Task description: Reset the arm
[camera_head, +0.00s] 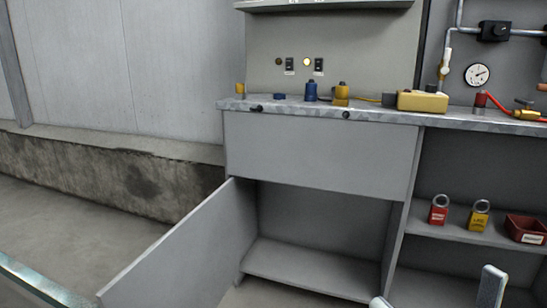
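At the bottom right edge, two light grey fingertips of my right gripper (436,293) show, set well apart with nothing seen between them. The gripper is open, in front of the lower part of the workbench. The rest of my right arm is out of the frame. My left gripper and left arm are not in view.
A grey workbench (310,155) stands ahead, its lower cabinet door (185,255) swung open toward me at the left. A yellow box (422,101) and a gauge (477,75) are at its right. Padlocks (438,212) and a red bin (525,230) sit on a shelf. A metal bar (35,285) crosses the lower left.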

